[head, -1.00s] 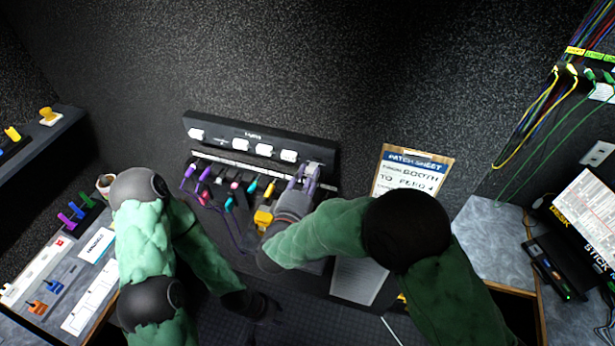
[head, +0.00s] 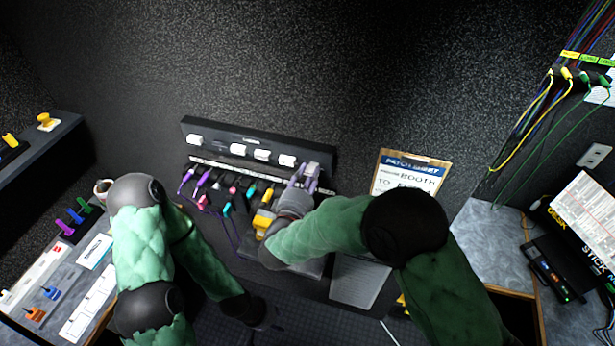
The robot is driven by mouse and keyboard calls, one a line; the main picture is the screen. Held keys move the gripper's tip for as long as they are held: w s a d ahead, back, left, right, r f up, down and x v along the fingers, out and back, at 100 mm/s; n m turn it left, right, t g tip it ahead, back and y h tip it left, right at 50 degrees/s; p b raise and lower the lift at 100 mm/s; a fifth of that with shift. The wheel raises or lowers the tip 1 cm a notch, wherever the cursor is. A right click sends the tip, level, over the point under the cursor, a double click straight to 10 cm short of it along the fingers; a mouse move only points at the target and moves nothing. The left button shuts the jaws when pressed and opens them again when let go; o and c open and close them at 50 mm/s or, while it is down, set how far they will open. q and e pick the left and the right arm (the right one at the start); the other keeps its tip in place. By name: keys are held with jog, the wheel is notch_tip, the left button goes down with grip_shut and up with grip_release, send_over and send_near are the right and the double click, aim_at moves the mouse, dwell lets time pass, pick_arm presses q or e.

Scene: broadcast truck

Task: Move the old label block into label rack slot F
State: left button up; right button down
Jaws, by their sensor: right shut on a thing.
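The label rack (head: 225,131) is a long dark bar against the back wall with several white label blocks, one at its left end (head: 194,139) and one right of centre (head: 287,160). My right gripper (head: 306,174) is at the rack's right end, beside that last block. It is shut on a small block, which its fingers mostly hide; I cannot tell whether the block is seated in a slot. The slot letters are too small to read. My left gripper (head: 260,316) hangs low, away from the rack, dark against the dark surface; its fingers are unclear.
Below the rack, a row of coloured plugs with cables (head: 228,208) and a yellow piece (head: 263,221) lie close to my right wrist. A patch sheet clipboard (head: 412,172) stands to the right. Left and right desks hold switches, cards and a mug (head: 102,187).

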jog(key=shift+x, duration=0.9)
jog(key=c, duration=0.9)
grip_release()
jog(key=v, duration=1.2)
